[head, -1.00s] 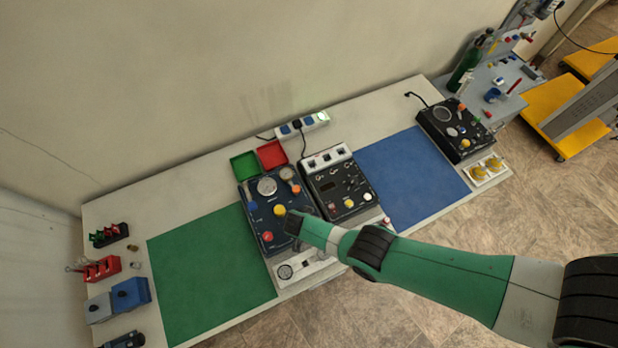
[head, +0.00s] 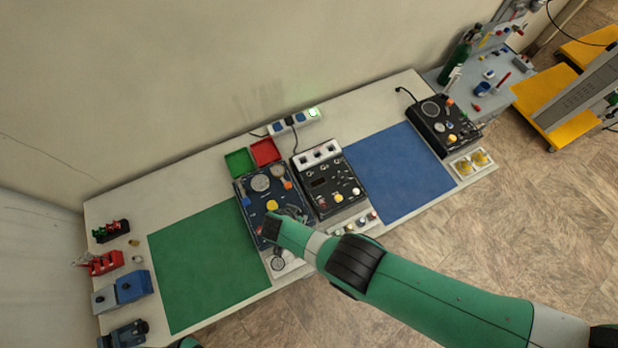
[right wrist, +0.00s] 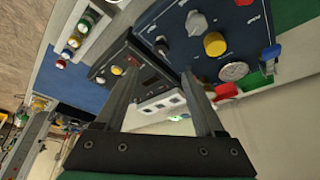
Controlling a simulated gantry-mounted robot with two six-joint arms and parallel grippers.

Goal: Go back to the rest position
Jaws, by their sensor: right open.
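My right arm comes in from the lower right in the head view, and its dark end (head: 270,228) is over the lower part of the blue-black gauge panel (head: 258,202). The fingers are hard to make out there. In the right wrist view my right gripper (right wrist: 165,65) is open, with two dark fingers apart and nothing between them. Beyond the fingers are the gauge panel (right wrist: 235,35) with its yellow knob and the black switch panel (right wrist: 120,65). A small green piece shows at the bottom edge of the head view, too little to identify. My left gripper is not in view.
A green mat (head: 205,265) and a blue mat (head: 395,170) lie flat and clear. Green and red trays (head: 264,151) and a power strip (head: 295,122) stand behind the panels. Another black panel (head: 440,125) is at the right. Small red and blue fixtures (head: 132,286) line the left end.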

